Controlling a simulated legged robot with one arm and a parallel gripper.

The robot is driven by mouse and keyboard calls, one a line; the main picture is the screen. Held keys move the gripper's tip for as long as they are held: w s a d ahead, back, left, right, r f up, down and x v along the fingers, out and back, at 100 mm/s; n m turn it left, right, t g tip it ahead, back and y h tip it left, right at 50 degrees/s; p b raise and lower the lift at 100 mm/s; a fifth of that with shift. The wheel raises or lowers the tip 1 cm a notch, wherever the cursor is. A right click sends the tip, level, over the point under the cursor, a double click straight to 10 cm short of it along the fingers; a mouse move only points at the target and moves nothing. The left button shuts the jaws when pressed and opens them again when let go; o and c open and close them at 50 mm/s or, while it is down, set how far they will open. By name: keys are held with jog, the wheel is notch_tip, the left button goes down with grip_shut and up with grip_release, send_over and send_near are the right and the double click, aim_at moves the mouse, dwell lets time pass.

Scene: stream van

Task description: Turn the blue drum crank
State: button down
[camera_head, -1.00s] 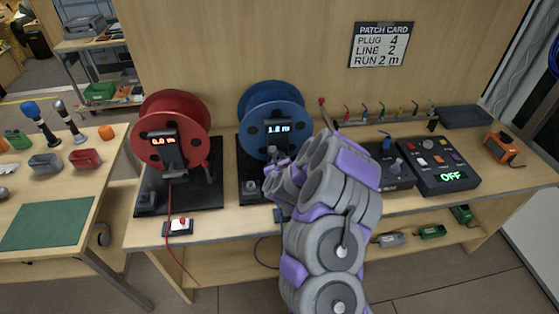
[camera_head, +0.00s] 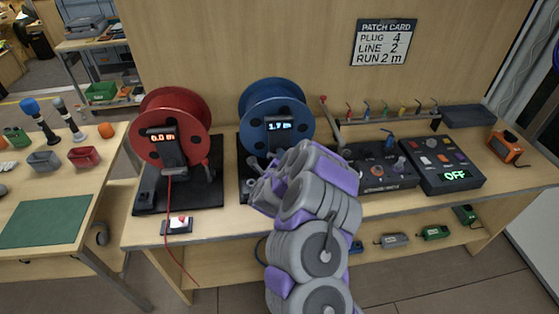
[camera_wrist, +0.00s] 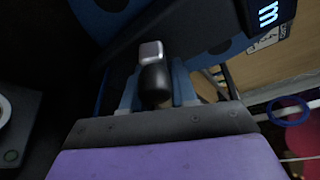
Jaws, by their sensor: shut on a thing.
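The blue drum (camera_head: 275,108) stands upright on a dark base at the back of the bench, and its display (camera_head: 279,125) reads about 1.7 m. My gripper (camera_head: 262,184) is low in front of this drum, and my arm hides the crank in the head view. In the wrist view, the crank's black handle (camera_wrist: 155,84) with a grey end stands at the edge of my gripper (camera_wrist: 160,122), in front of the blue drum (camera_wrist: 107,20). My gripper is shut on this handle.
A red drum (camera_head: 175,118) with its display at 0.0 m stands left of the blue one. A small switch box (camera_head: 177,225) lies at the bench's front edge. Control boxes (camera_head: 443,164) stand to the right, and a patch card (camera_head: 384,42) hangs behind.

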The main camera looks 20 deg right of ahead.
jog(key=n+h, duration=0.1)
jog(key=n, duration=0.1)
jog(key=f+n+t+b, duration=0.1)
jog(key=n, duration=0.1)
jog(key=shift+a+n+h, duration=0.2)
jog(key=shift+n+h, duration=0.1)
jog(key=shift+h, duration=0.1)
jog(key=shift+f, duration=0.1)
dwell(0.3)
jog(key=c, duration=1)
grip_release()
jog(key=shift+c, duration=0.2)
jog(key=shift+s+a+r, duration=0.2)
jog(key=shift+s+a, duration=0.1)
jog(key=shift+s, duration=0.1)
jog(key=p+v, duration=0.1)
jog(key=v, duration=1.5)
jog(key=shift+a+f, duration=0.15)
jog(key=shift+f, duration=0.2)
